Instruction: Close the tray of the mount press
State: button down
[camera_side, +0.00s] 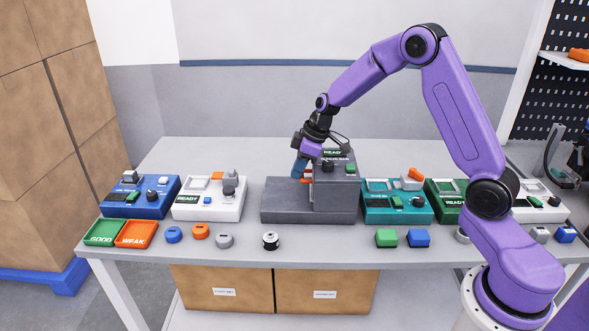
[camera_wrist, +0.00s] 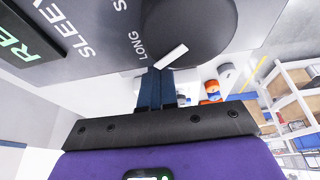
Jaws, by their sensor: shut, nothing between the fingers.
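The large grey machine (camera_side: 285,207) stands mid-table, with a wide base and an upright column with a READY display; no legible label names it the mount press. An orange part (camera_side: 306,180) shows at the column's left side, partly hidden by my fingers. My gripper (camera_side: 299,170) points down beside the upper left of the column, its blue fingers shut and empty. In the wrist view the shut fingers (camera_wrist: 156,88) reach to the edge of a dark round knob (camera_wrist: 188,35) with a white mark; I cannot tell whether they touch. No tray can be clearly made out.
A blue device (camera_side: 150,210) and a white device (camera_side: 190,212) stand left; a teal device (camera_side: 385,215) and a green one (camera_side: 440,205) stand right. Several small round and square parts lie along the front, with green (camera_side: 100,232) and orange (camera_side: 136,234) bins front left.

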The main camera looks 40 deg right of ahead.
jog(key=shift+s+d+f, duration=0.25)
jog(key=shift+s+d, duration=0.05)
jog(key=shift+d, duration=0.15)
jog(key=w+a, duration=0.1)
jog(key=w+a+r, duration=0.1)
jog(key=w+a, duration=0.1)
jog(key=shift+a, duration=0.1)
jog(key=v, duration=1)
jog(key=s+a+r+n+g, duration=0.1)
jog(key=s+a, duration=0.5)
jog(key=s, duration=0.3)
jog(key=s+a+n+g, duration=0.1)
jog(key=s+a, duration=0.4)
jog(key=s, duration=0.3)
jog(key=s+d+f+n+h, duration=0.1)
jog(key=s+d, duration=0.1)
jog(key=s, duration=0.9)
jog(key=s+d+f+h, duration=0.1)
jog(key=s+d, duration=0.1)
jog(key=s, duration=0.8)
jog(key=shift+s+f+n+g, duration=0.25)
jog(key=shift+s+n+g, duration=0.15)
